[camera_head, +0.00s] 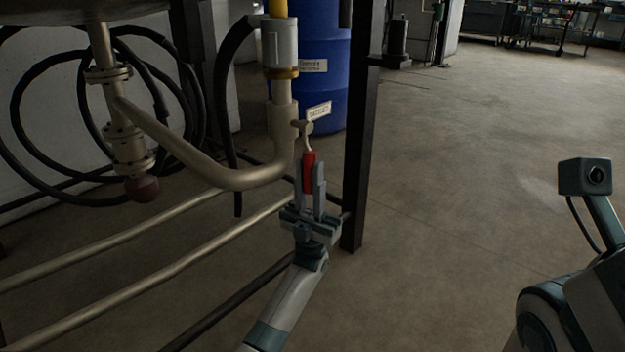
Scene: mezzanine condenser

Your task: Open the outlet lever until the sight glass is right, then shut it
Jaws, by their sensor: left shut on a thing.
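The outlet lever (308,158) has a red grip on a pale stem and hangs down from a small valve on the vertical pipe. My left gripper (309,187) comes up from below, with its two fingers on either side of the red grip, shut on it. The fingers hide the grip's lower sides. Above the valve, the pipe carries a grey cylinder (281,44) with a brass collar. A yellow section (278,8) above it is cut off by the top edge. I cannot tell which part is the sight glass or read a level. My right gripper is out of view.
A small tag (319,110) sits beside the valve. A dark upright post (358,130) stands just right of the lever, with a blue drum (325,75) behind. A bent pipe (190,158) and low rails lie to the left. Open floor (460,150) extends right.

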